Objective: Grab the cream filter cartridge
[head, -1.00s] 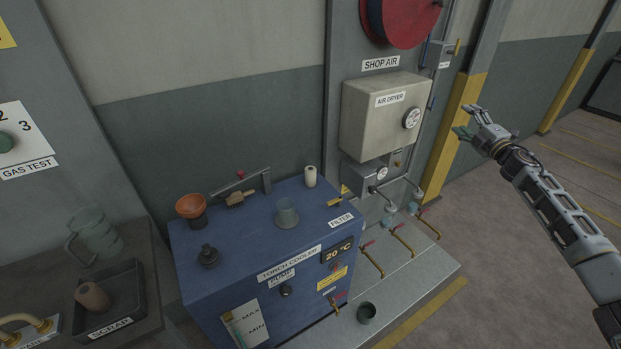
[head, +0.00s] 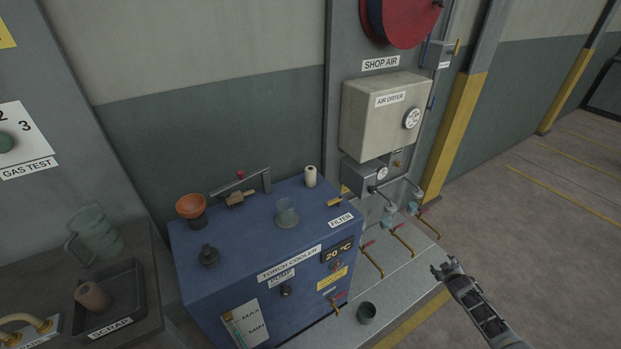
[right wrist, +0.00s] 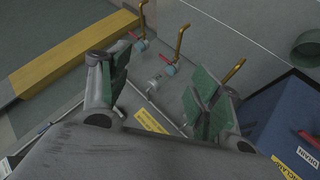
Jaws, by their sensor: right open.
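The cream filter cartridge (head: 310,176) is a small pale cylinder standing upright on the back right of the blue torch cooler's top, behind the FILTER label (head: 341,220). My right gripper (head: 446,268) is low at the right of the head view, over the front right edge of the metal plinth, well apart from the cartridge. In the right wrist view its two green-padded fingers (right wrist: 160,98) are spread with nothing between them. The cartridge does not show in that view. My left gripper is not in view.
A dark green cup (head: 366,313) stands on the plinth.

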